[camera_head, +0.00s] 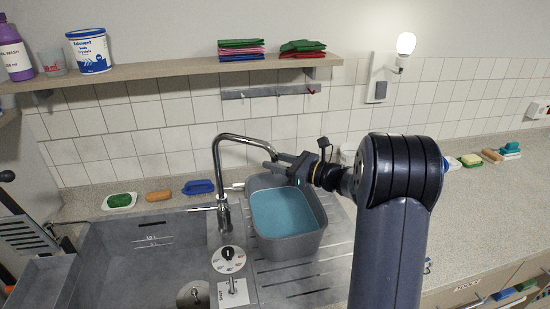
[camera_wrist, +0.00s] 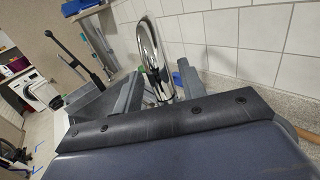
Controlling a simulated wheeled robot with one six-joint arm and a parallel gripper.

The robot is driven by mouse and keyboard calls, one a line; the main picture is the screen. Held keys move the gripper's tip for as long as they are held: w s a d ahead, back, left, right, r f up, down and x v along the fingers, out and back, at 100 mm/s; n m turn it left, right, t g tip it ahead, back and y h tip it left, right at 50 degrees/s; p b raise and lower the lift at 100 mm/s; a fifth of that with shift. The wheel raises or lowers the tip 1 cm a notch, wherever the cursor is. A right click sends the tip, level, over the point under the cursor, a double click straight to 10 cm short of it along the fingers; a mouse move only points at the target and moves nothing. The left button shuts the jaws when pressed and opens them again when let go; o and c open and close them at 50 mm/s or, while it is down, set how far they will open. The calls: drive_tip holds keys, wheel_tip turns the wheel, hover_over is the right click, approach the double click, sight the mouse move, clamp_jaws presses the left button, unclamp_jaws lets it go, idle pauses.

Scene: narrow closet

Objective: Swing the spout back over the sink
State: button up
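The chrome spout (camera_head: 217,155) rises from the tap beside the sink (camera_head: 95,245) and arches to the right, over the grey tub on the drainboard and away from the sink bowl. My gripper (camera_head: 268,160) is above the tub, at the outer end of the spout. In the wrist view the spout (camera_wrist: 152,52) stands between the two fingers of my gripper (camera_wrist: 160,78). The fingers are apart, and a gap seems to show on each side of the spout. The spout's outlet is hidden by the gripper.
The grey tub (camera_head: 300,243) holds blue water and stands on the ribbed drainboard (camera_head: 285,287). A green sponge dish (camera_head: 119,201), an orange brush (camera_head: 158,196) and a blue dish (camera_head: 198,187) lie behind the sink. A shelf (camera_head: 170,74) runs along the wall above.

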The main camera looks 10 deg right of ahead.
drive_tip(key=shift+w+a, duration=0.2)
drive_tip(key=shift+a, duration=0.1)
drive_tip(key=shift+c, duration=0.3)
clamp_jaws()
